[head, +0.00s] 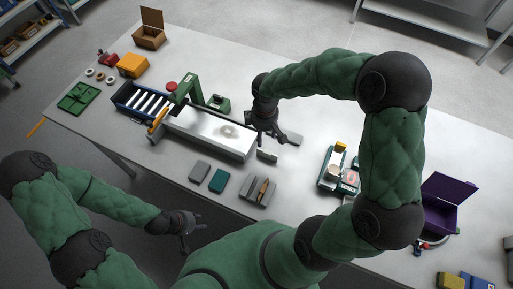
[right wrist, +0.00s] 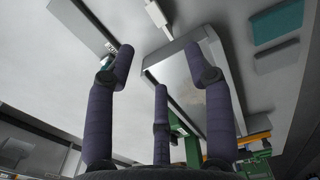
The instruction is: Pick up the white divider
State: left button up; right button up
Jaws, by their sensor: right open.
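A small pale block (head: 267,155), which may be the white divider, lies on the table by the right end of the silver conveyor bed (head: 205,134). In the right wrist view a white piece (right wrist: 158,17) shows beyond the fingers, near the bed's end (right wrist: 190,75). My right gripper (head: 270,138) is above the table close to the block; its fingers (right wrist: 160,60) are spread, with nothing between them. White strips (head: 150,103) also stand in the blue tray at the bed's left end. My left gripper (head: 189,234) is open and empty, off the table's front edge.
A grey plate (head: 293,138) lies right of my right gripper. Grey and teal blocks (head: 217,180) and a grey holder (head: 258,191) lie in front of the bed. A green frame (head: 187,88) rises over the bed. A purple box (head: 445,203) stands far right.

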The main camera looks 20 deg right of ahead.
jog(key=shift+s+f, duration=0.2)
jog(key=shift+f, duration=0.35)
send_over(265, 150)
jog(key=f, duration=0.3)
jog(key=f+b, duration=0.1)
jog(key=shift+w+a+f, duration=0.1)
jog(key=shift+w+f, duration=0.05)
jog(key=shift+w, duration=0.2)
jog(key=shift+s+f, duration=0.15)
jog(key=shift+f, duration=0.35)
notch_tip(265, 150, down, 4)
jog(key=shift+s+f+b, duration=0.1)
jog(key=shift+b, duration=0.45)
jog(key=c, duration=0.9)
jog(key=shift+c, duration=0.2)
